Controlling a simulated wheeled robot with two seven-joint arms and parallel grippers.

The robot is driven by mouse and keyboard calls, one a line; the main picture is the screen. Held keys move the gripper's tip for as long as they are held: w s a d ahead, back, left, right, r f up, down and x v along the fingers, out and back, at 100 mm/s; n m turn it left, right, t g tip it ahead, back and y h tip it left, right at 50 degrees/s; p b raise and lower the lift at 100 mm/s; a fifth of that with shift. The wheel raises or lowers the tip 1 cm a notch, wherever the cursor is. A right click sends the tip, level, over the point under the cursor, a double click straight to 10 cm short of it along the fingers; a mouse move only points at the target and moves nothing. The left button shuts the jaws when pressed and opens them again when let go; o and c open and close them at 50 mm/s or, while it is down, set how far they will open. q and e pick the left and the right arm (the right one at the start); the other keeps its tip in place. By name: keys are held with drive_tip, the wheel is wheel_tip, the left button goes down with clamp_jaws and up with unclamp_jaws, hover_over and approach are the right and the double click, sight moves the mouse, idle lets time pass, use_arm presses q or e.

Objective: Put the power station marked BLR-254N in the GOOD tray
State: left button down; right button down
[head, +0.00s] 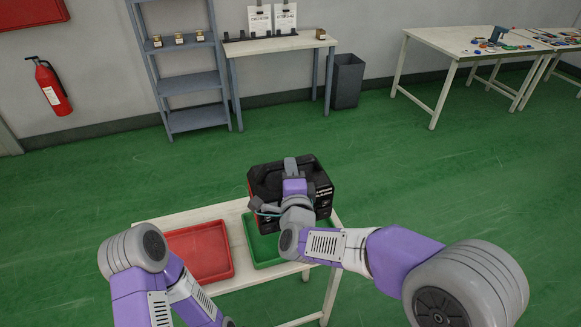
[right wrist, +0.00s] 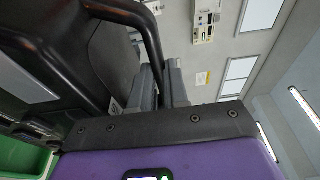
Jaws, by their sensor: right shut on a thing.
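The power station (head: 264,184) is a black box with red edges and a top handle. Its marking is too small to read. My right gripper (head: 291,165) is shut on its handle; the grey fingers (right wrist: 162,86) and the black handle bar (right wrist: 150,42) show in the right wrist view. The station overlaps the far part of the green tray (head: 262,250); I cannot tell whether it touches it. A red tray (head: 200,252) lies left of the green one and looks empty. No GOOD label is readable on either. My left arm is at lower left, its gripper out of view.
Both trays are on a pale table (head: 236,212). A grey shelf (head: 192,84), a narrow bench (head: 272,44) and a bin (head: 347,82) stand at the far wall. White tables (head: 440,40) with small parts are at upper right. The green floor between is clear.

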drive_tip(key=shift+f+b, duration=1.15)
drive_tip(key=shift+f, duration=0.85)
drive_tip(key=shift+f+b, duration=1.55)
drive_tip(key=shift+f, duration=1.15)
drive_tip(key=c, duration=0.7)
unclamp_jaws()
drive_tip(key=shift+f, duration=0.35)
drive_tip(key=shift+s+d, duration=0.1)
drive_tip(key=shift+s, duration=0.1)
drive_tip(key=shift+s+d, duration=0.2)
drive_tip(key=shift+s, duration=1.95)
drive_tip(key=shift+s+d, duration=0.2)
drive_tip(key=shift+s, duration=1.95)
